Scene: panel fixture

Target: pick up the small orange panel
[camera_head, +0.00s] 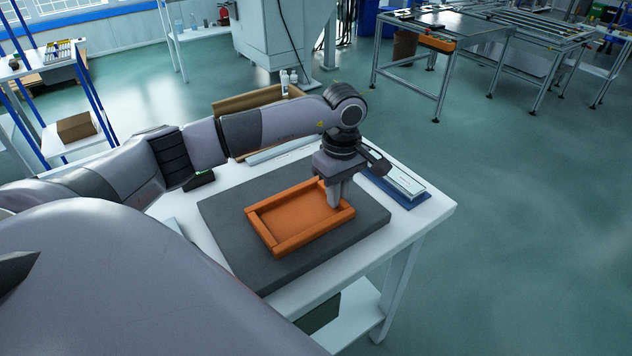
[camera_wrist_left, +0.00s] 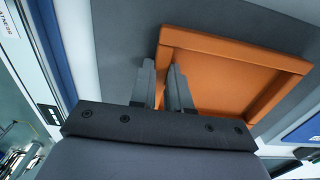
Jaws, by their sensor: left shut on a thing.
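The orange panel (camera_head: 298,217) is a shallow rectangular piece with raised rims, lying flat on the dark grey mat (camera_head: 228,228) on the white table. My left gripper (camera_head: 334,198) points down at the panel's right end, with its fingers shut on the rim there. In the left wrist view, the fingers (camera_wrist_left: 163,72) straddle the near left edge of the orange panel (camera_wrist_left: 225,80). The panel looks level and I see no gap beneath it. The fingers hide part of that rim. My right gripper does not show.
A blue tray (camera_head: 408,196) with a pale flat piece lies right of the mat. The white table (camera_head: 437,212) ends just right of the blue tray.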

